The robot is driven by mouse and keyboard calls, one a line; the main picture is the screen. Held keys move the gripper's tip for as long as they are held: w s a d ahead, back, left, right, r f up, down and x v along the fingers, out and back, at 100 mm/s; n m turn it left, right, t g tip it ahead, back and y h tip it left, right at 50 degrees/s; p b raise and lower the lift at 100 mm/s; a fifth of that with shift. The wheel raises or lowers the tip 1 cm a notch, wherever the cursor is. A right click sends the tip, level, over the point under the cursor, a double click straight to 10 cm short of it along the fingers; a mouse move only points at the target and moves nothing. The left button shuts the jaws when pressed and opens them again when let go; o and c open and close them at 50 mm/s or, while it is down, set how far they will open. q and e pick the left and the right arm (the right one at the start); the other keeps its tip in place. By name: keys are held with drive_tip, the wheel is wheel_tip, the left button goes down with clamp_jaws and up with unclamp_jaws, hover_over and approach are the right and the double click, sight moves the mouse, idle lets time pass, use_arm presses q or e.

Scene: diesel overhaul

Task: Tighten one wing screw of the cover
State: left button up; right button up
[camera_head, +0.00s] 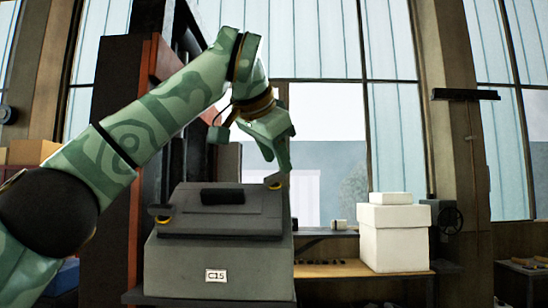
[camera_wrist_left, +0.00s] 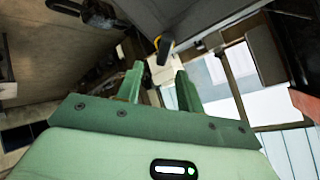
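A grey box (camera_head: 220,262) labelled C15 carries a dark grey cover (camera_head: 222,217) with a black handle (camera_head: 222,194). Two yellow wing screws show on the cover: one at its upper right corner (camera_head: 275,183) and one at its lower left (camera_head: 163,218). My left gripper (camera_head: 282,164) points down just above the upper right wing screw. In the left wrist view its two fingers (camera_wrist_left: 159,76) stand apart with nothing between them. A yellow and black wing screw (camera_wrist_left: 164,47) lies just beyond the fingertips, apart from them. My right gripper is not in view.
A white box (camera_head: 393,238) with a smaller white box (camera_head: 390,198) on top stands to the right on a wooden bench (camera_head: 340,269). A dark cabinet with an orange-red edge (camera_head: 138,180) rises at the left. Tall windows are behind.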

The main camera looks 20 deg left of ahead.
sight(276, 175)
use_arm(q)
drive_tip(key=shift+w+f, duration=0.1)
drive_tip(key=shift+f, duration=0.15)
drive_tip(key=shift+w+a+f+b, duration=0.2)
drive_tip(key=shift+w+f+b, duration=0.3)
drive_tip(key=shift+f, duration=0.2)
drive_tip(key=shift+w+a+f+b, duration=0.2)
drive_tip(key=shift+w+f+b, duration=0.2)
drive_tip(key=shift+w+f, duration=0.25)
drive_tip(key=shift+s, duration=0.15)
clamp_jaws()
drive_tip(key=m+p, duration=0.1)
drive_tip(key=p, duration=0.1)
drive_tip(key=m+h+p, duration=0.1)
drive_tip(key=m, duration=0.1)
drive_tip(key=shift+r+m+g+p, duration=0.3)
drive_tip(key=shift+g+p, duration=0.05)
drive_tip(key=shift+g, duration=0.05)
drive_tip(key=shift+f+m+p, duration=0.2)
drive_tip(key=shift+m+p, duration=0.1)
drive_tip(key=shift+m, duration=0.2)
drive_tip(key=shift+f, duration=0.25)
